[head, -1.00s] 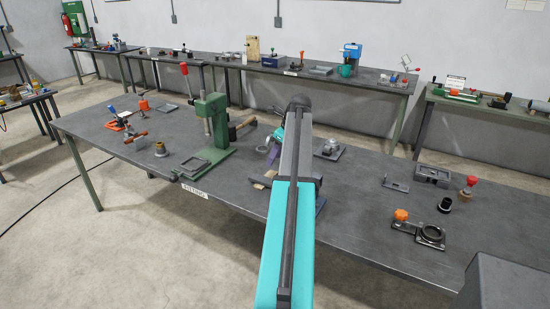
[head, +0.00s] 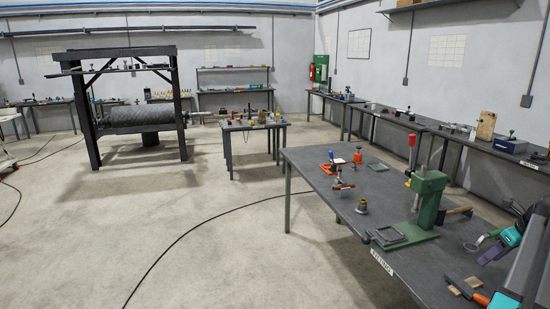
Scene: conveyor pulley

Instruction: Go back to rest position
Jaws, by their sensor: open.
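My arm is at the right edge of the head view, with its teal and dark links partly cut off by the frame. My gripper (head: 484,241) shows small at the arm's left side, in front of a teal and purple wrist part. It looks open, with nothing seen between its jaws. It is over the right part of the grey fitting table (head: 340,215); its exact height above the top is hard to tell.
A green press (head: 428,198) stands on the table left of my gripper. An orange-handled tool (head: 466,291) lies below it. A black frame with a roller (head: 140,116) stands far left. A cable (head: 190,232) crosses the otherwise open floor.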

